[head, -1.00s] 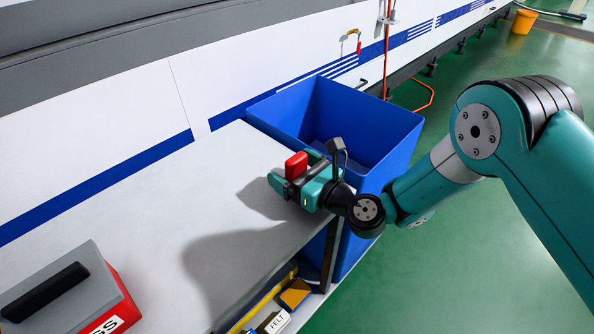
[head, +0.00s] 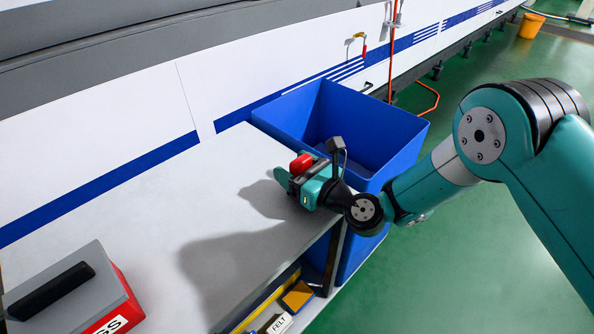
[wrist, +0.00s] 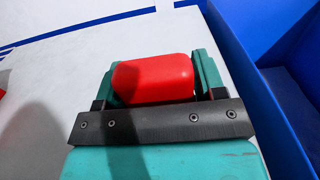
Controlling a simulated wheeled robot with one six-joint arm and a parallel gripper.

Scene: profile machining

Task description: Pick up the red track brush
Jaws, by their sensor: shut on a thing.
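The red track brush shows as a rounded red block (head: 301,163) between the fingers of my gripper (head: 290,175), over the far right part of the grey tabletop. In the wrist view the red block (wrist: 153,79) sits between the two teal fingers of my gripper (wrist: 155,80), one on each side of it. My gripper is shut on it. The brush's lower part is hidden by the gripper, so I cannot tell whether it touches the table.
A blue bin (head: 340,130) stands just beyond the table's right end, close to my gripper. A red box with a grey top (head: 75,290) lies on the grey table (head: 130,215) at the near left. A shelf below holds a box marked FELT (head: 279,324). A white machine wall runs behind.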

